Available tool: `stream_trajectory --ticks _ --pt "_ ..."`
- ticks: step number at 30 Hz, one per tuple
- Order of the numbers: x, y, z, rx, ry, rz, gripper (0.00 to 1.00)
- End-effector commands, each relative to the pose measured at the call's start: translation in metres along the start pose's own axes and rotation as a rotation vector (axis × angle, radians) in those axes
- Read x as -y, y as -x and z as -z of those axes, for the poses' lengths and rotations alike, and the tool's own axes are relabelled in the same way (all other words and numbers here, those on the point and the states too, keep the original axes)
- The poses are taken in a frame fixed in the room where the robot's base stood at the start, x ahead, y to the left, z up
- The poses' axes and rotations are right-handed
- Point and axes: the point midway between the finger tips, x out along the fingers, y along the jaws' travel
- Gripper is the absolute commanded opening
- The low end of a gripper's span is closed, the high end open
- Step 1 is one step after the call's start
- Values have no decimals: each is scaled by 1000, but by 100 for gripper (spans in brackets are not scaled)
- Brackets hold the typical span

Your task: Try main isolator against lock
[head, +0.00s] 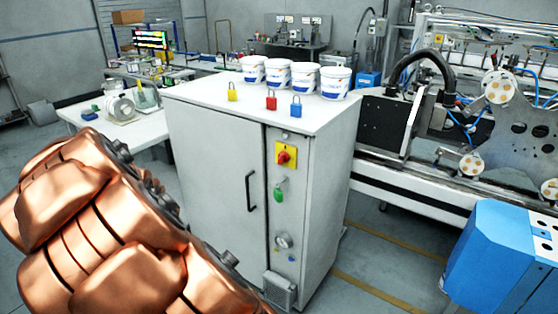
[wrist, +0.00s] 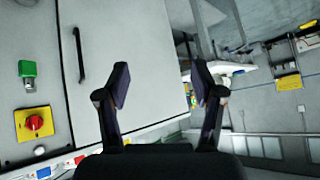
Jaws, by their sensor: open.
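The main isolator (head: 284,156) is a red rotary knob on a yellow plate, high on the front of the grey cabinet (head: 215,160). It also shows at the lower left of the wrist view (wrist: 34,123). A green padlock (head: 278,194) hangs just below it and shows in the wrist view too (wrist: 28,72). I cannot tell whether its shackle passes through the isolator. My gripper (wrist: 162,82) is open and empty, with the isolator and padlock to the left of its fingers in the wrist view. The head view does not show the gripper.
A black door handle (head: 251,191) stands out left of the isolator. On the cabinet top are yellow (head: 232,92), red (head: 271,101) and blue (head: 296,107) padlocks, and several white tubs (head: 335,82) behind. A blue machine (head: 497,255) stands at the lower right.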

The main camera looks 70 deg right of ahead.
Motion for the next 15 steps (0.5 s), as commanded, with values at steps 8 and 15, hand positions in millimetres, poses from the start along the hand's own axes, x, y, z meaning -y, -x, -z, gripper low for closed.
stream_trajectory --ticks 8,15 --pt "-119 -67 105 -405 -200 -270 67" --pt "-232 -72 147 -718 -281 -523 67"
